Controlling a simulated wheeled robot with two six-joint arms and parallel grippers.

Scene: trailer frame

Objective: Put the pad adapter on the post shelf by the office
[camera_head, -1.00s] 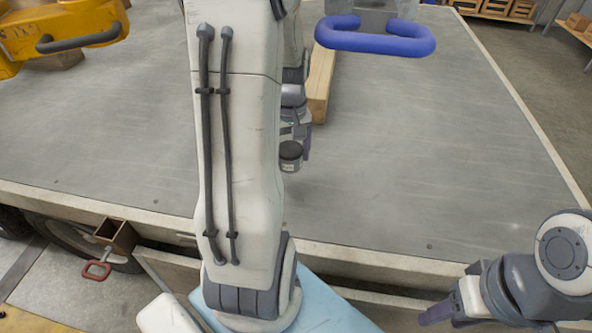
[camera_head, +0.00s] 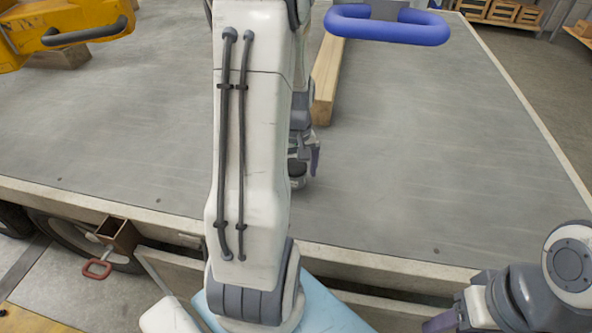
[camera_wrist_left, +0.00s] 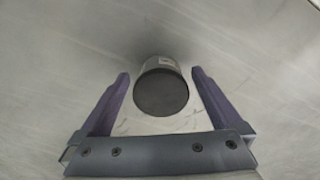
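The pad adapter looks like a short dark cylinder with a black round end (camera_wrist_left: 161,92). In the head view the adapter (camera_head: 297,170) is over the grey deck, partly covered by my left gripper (camera_head: 303,155) and arm. I cannot tell its exact height above the deck. My right gripper (camera_head: 440,322) is at the lower right, away from the adapter; its fingers are unclear. No post shelf is recognisable.
The grey trailer deck (camera_head: 430,150) is mostly clear. A wooden beam (camera_head: 326,85) lies beyond my left gripper. A blue handle (camera_head: 387,26) and a yellow case (camera_head: 65,25) are at the back. Wooden crates (camera_head: 503,12) stand on a far shelf.

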